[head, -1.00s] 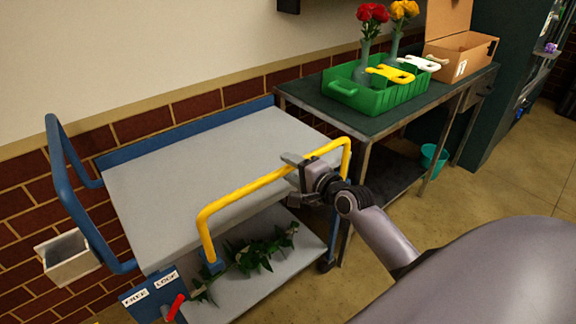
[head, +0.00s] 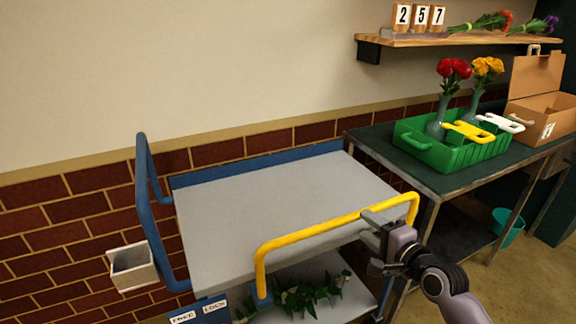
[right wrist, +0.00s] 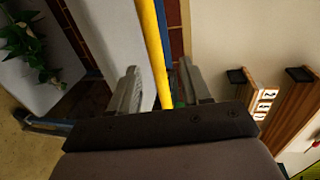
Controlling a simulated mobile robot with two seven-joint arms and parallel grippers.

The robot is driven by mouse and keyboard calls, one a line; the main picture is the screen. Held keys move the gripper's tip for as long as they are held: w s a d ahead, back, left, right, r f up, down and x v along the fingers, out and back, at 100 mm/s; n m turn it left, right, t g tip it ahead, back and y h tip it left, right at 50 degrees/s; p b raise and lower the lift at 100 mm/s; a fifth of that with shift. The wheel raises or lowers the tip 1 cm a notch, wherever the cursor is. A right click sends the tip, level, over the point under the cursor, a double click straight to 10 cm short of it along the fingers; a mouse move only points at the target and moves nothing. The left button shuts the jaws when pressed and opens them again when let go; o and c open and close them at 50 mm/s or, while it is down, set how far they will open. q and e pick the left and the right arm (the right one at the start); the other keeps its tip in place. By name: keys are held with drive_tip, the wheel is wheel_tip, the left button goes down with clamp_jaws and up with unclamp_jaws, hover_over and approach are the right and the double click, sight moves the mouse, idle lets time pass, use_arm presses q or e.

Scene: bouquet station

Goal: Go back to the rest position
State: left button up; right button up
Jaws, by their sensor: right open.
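My right gripper (head: 374,228) is at the right part of the cart's yellow rail (head: 320,228). In the right wrist view, its two fingers (right wrist: 160,88) stand apart, and the yellow rail (right wrist: 151,45) passes between them in the picture. The fingers are open. I cannot tell whether either finger touches the rail. My left gripper is in neither view.
The cart (head: 270,210) has an empty grey top and leafy greenery (head: 300,297) on its lower shelf. A dark table (head: 440,184) at right bears a green crate (head: 425,154) with flower vases and a cardboard box (head: 535,122). A wall shelf (head: 450,40) hangs above.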

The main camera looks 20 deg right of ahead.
drive_tip(key=s+a+f+n+g+p, duration=0.1)
drive_tip(key=s+a+f+n+g, duration=0.1)
drive_tip(key=s+a+f+n, duration=0.6)
drive_tip(key=s+a+f+n+g+y+p, duration=0.1)
drive_tip(key=s+a+f+n+g, duration=0.2)
drive_tip(key=s+a+f+n, duration=0.5)
drive_tip(key=s+n, duration=0.3)
drive_tip(key=s, duration=0.1)
drive_tip(key=shift+n+p, duration=0.3)
drive_tip(key=shift+p, duration=0.1)
drive_tip(key=shift+f, duration=0.15)
idle(0.6)
